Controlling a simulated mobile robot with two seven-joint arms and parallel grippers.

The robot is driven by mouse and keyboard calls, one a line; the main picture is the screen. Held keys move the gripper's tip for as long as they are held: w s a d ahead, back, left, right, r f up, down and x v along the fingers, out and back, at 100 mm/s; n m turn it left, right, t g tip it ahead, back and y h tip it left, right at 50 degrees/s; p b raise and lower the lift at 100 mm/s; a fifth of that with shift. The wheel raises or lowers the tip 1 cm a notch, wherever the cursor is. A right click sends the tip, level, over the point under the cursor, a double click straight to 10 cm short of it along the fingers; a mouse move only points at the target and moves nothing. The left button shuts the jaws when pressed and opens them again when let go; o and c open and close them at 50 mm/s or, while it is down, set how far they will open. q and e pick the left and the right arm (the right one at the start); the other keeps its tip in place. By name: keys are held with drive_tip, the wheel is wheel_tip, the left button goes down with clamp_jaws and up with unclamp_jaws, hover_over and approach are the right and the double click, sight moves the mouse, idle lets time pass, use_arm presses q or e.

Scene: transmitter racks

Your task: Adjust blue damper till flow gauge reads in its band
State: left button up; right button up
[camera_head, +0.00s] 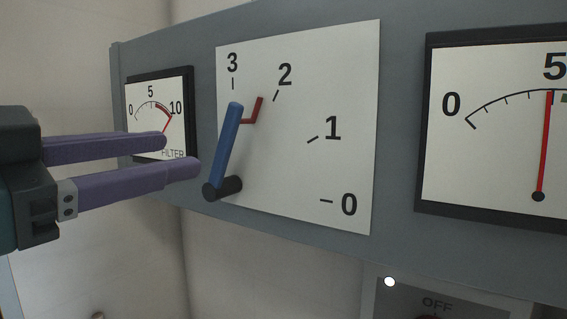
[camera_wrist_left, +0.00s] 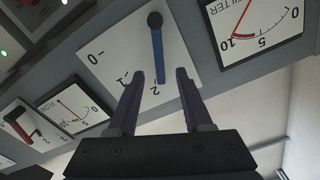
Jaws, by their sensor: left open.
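The blue damper lever (camera_head: 228,145) turns on a black pivot on a white dial plate (camera_head: 300,170) marked 0 to 3. It points up, between 3 and 2, nearer 3. My left gripper (camera_head: 182,153) is open, with purple fingers. In the head view its tips stop just left of the lever. In the left wrist view, the lever (camera_wrist_left: 157,50) shows between the open fingertips (camera_wrist_left: 160,74). The gauge (camera_head: 490,150) at right has its red needle (camera_head: 545,145) near 5, just left of a green patch cut by the frame edge. My right gripper is not in view.
A FILTER gauge (camera_head: 150,100) sits left of the dial, behind my fingers. A red bracket (camera_head: 255,110) stands on the dial right of the lever. A lower panel marked OFF (camera_head: 437,302) has a white light. The wrist view shows another red-handled dial (camera_wrist_left: 20,122).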

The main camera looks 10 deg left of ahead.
sight(221, 147)
use_arm(q)
drive_tip(key=p+x, duration=0.3)
drive_tip(key=x, duration=0.5)
drive_tip(key=shift+r, duration=0.1)
drive_tip(key=shift+w+d+p, duration=0.2)
drive_tip(key=shift+w+p, duration=0.15)
clamp_jaws()
idle(0.9)
